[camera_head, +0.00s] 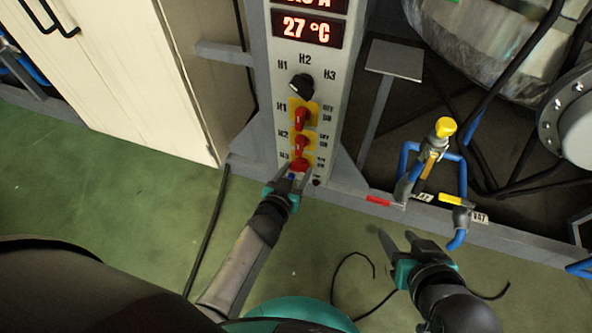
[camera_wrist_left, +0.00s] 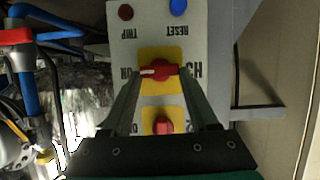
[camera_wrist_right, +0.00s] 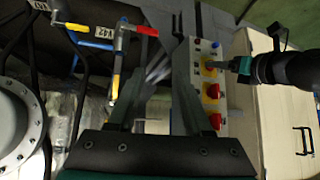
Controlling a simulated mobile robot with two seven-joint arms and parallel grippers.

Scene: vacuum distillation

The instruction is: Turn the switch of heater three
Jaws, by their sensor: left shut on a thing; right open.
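The switch of heater three is a red knob (camera_head: 299,164) on a yellow plate, lowest of three on the grey panel (camera_head: 313,79). My left gripper (camera_head: 297,175) is at this knob. In the left wrist view, its fingers are on both sides of the red knob (camera_wrist_left: 158,70), closed on it. The knob lies sideways there, its white mark at the left. The H2 knob (camera_head: 300,145) and H1 knob (camera_head: 301,118) stand upright above. My right gripper (camera_head: 396,245) is open and empty, away from the panel at the lower right.
A black selector knob (camera_head: 301,86) sits above the switches, under a red temperature display (camera_head: 307,28). Red TRIP (camera_wrist_left: 126,12) and blue RESET (camera_wrist_left: 179,6) buttons are close beyond the heater three switch. Blue pipes and a yellow-topped valve (camera_head: 446,127) stand to the right. Cables lie on the green floor.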

